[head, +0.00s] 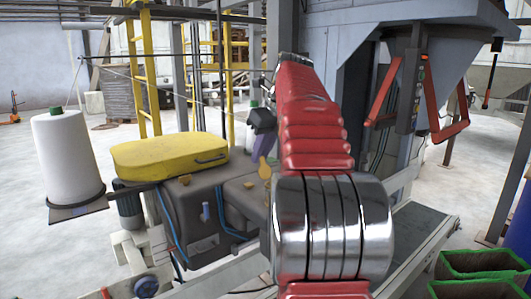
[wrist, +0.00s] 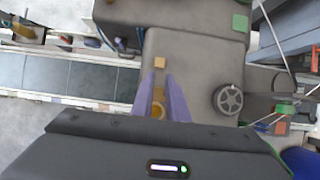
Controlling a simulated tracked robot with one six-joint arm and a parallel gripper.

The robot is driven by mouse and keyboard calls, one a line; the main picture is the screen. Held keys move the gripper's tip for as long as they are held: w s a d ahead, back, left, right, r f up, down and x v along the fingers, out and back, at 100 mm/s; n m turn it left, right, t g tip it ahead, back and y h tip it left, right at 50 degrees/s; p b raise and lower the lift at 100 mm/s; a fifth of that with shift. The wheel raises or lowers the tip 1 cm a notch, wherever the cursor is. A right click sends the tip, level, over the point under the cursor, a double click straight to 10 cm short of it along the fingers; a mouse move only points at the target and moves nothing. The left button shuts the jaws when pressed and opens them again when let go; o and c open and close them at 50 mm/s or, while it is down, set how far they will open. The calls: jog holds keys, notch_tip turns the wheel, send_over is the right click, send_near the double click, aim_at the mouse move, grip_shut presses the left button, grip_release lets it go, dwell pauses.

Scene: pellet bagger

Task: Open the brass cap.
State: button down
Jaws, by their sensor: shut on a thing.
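The brass cap (wrist: 158,109) shows between my purple fingers in the wrist view. My gripper (wrist: 160,80) is shut on it, with one finger on each side. In the head view my gripper (head: 264,148) points down over the grey machine body, and the brass cap (head: 264,170) shows just below the fingers. My red and silver arm hides part of the machine there. Whether the cap has turned or lifted cannot be told.
A yellow cover (head: 170,154) with a handle lies on the grey machine (head: 190,213). A handwheel (wrist: 228,99) sits right of my fingers. A conveyor (wrist: 65,76) runs at left in the wrist view. Red handles (head: 445,105) hang at right.

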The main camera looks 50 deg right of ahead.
jog(key=shift+w, duration=0.15)
jog(key=c, duration=1.7)
grip_release()
jog(key=shift+r, duration=0.1)
jog(key=v, duration=1.3)
jog(key=shift+r, duration=0.2)
